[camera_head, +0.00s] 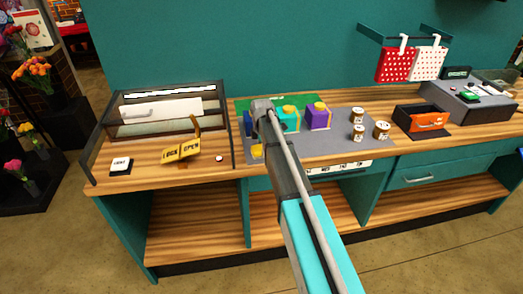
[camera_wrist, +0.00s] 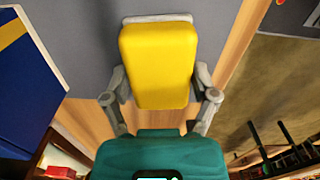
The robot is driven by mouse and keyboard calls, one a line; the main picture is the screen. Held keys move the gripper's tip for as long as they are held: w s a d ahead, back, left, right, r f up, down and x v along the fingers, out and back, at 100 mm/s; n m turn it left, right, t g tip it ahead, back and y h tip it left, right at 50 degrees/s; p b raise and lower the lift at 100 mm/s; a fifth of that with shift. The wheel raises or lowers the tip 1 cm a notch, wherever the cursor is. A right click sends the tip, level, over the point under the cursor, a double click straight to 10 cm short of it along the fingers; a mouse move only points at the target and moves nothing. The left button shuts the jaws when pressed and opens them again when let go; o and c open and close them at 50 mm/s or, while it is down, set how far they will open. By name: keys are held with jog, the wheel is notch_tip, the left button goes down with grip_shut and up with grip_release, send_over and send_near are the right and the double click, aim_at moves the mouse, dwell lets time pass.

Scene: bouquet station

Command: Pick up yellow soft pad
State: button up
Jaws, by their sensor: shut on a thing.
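The yellow soft pad (camera_wrist: 158,62) fills the middle of the wrist view, a rounded yellow block with a pale grey edge at its far end. My gripper (camera_wrist: 160,88) is shut on it, one grey finger against each side. In the head view the pad (camera_head: 257,151) shows as a small yellow patch at the front left of the grey mat (camera_head: 338,142). My arm hides most of the gripper there. I cannot tell whether the pad is clear of the mat.
A blue block (camera_wrist: 28,65) is close on the left in the wrist view. Teal (camera_head: 289,119) and purple (camera_head: 319,116) blocks with yellow tops stand behind my arm. Several small tins (camera_head: 357,132) stand to the right. A yellow open/lock sign (camera_head: 183,151) is left. The counter's front edge is near.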

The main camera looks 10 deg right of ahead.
notch_tip(320, 180, up, 3)
jog(key=p, duration=0.2)
jog(key=shift+f+p, duration=0.15)
jog(key=shift+p, duration=0.2)
jog(key=s+a+r+p, duration=0.1)
jog(key=s+r+p, duration=0.9)
jog(key=s, duration=0.4)
jog(key=shift+a+r, duration=0.15)
jog(key=shift+a, duration=0.2)
jog(key=shift+w, duration=0.1)
jog(key=o, duration=0.6)
jog(key=c, duration=0.5)
jog(key=shift+o, duration=0.2)
notch_tip(320, 180, down, 5)
jog(key=b, duration=0.4)
jog(key=shift+b, duration=0.3)
